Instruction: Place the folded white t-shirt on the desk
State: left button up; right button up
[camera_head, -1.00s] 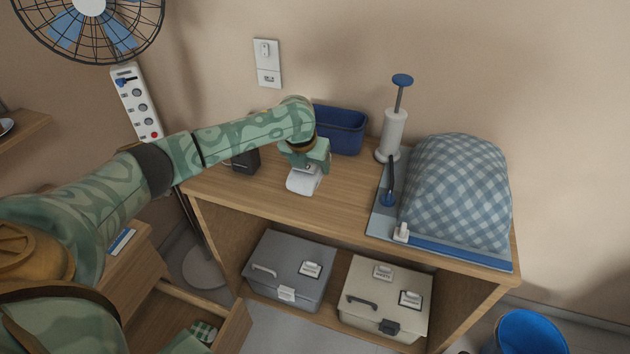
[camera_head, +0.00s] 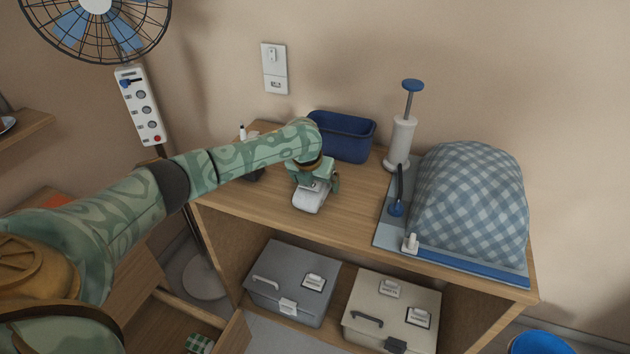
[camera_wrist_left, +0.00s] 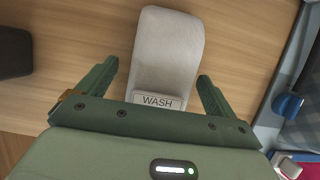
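The folded white t-shirt (camera_head: 309,201) is a small pale bundle lying on the wooden desk (camera_head: 350,205), left of the checked cloth. In the left wrist view the shirt (camera_wrist_left: 168,50) lies lengthwise on the wood, with a label reading WASH at its near end. My left gripper (camera_head: 314,186) is at the shirt's rear end in the head view. In the wrist view its two fingers (camera_wrist_left: 158,70) are spread on either side of the shirt, with a visible gap on the left. My right gripper is not in view.
A blue bin (camera_head: 341,137) stands behind the gripper. A white pump-like stand (camera_head: 401,140) is at the desk's back. A blue-checked cloth mound (camera_head: 470,200) sits on a board at right. Grey (camera_head: 290,285) and cream (camera_head: 390,312) boxes are on the shelf below.

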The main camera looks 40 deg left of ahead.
pick_arm(q)
jog(key=shift+r, duration=0.1)
jog(key=p+v, duration=0.6)
jog(key=v, duration=0.5)
jog(key=shift+s+r, duration=0.1)
jog(key=shift+s+d+r, duration=0.1)
jog(key=shift+s+r, duration=0.1)
jog(key=shift+r, duration=0.1)
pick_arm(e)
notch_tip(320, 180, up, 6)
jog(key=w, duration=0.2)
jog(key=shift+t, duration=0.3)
